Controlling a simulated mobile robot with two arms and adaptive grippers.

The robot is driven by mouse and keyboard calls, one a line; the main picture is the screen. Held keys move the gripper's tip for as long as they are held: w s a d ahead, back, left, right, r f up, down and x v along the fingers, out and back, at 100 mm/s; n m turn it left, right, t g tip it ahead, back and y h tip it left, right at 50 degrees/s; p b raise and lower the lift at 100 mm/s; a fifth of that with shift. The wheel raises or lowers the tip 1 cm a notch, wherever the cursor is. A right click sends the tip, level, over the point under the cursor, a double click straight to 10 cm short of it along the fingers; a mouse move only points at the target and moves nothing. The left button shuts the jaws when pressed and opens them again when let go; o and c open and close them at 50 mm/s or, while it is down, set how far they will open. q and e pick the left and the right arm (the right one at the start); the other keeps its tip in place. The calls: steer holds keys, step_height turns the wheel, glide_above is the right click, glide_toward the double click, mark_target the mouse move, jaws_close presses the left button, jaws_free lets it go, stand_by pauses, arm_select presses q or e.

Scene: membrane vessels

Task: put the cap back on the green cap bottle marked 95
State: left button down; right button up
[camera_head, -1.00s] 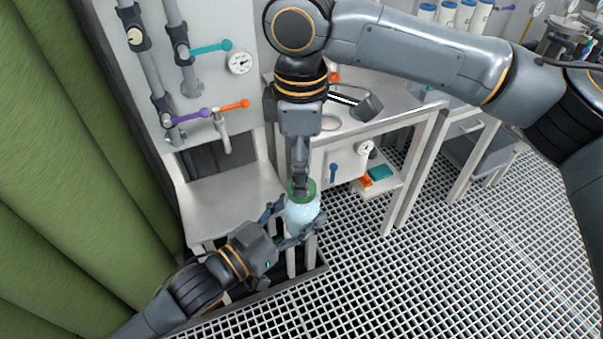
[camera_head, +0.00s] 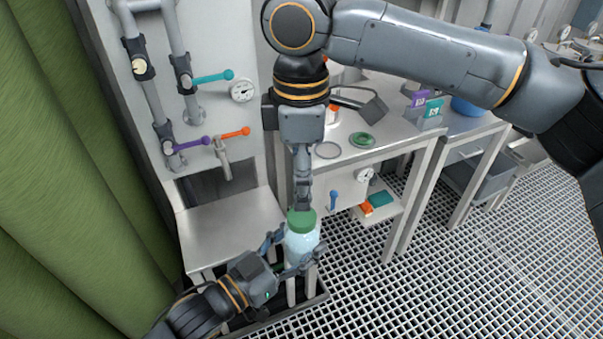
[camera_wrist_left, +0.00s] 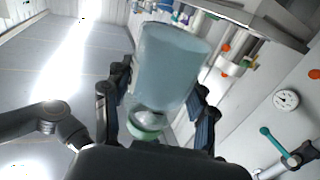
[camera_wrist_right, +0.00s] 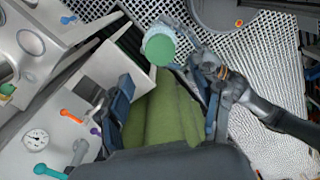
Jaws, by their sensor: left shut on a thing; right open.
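The bottle (camera_head: 300,246) is pale and translucent, with a green cap (camera_head: 301,220) sitting on its top. My left gripper (camera_head: 292,252) is shut around the bottle's body and holds it nearly upright above the floor. The bottle (camera_wrist_left: 171,65) also fills the middle of the left wrist view, between the fingers, with green at its capped end (camera_wrist_left: 146,130). My right gripper (camera_head: 304,206) points down just above the cap, open and empty. In the right wrist view the cap (camera_wrist_right: 158,48) lies beyond the open fingers. I cannot read a mark on the bottle.
A low bare metal shelf (camera_head: 225,222) is left of the bottle. A bench (camera_head: 392,142) at the right bears a green round piece (camera_head: 362,140) and a purple tag (camera_head: 416,98). Pipes with valve handles (camera_head: 212,77) stand behind. A green curtain (camera_head: 60,180) hangs at the left.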

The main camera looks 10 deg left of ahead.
mark_target(302, 215)
step_height(302, 215, down, 8)
steer(key=shift+r, duration=0.15)
stand_by(0.3)
steer(key=c, duration=1.2)
steer(key=o, duration=1.3)
steer(key=shift+o, duration=0.2)
steer(key=shift+r, duration=0.1)
step_height(302, 215, up, 12)
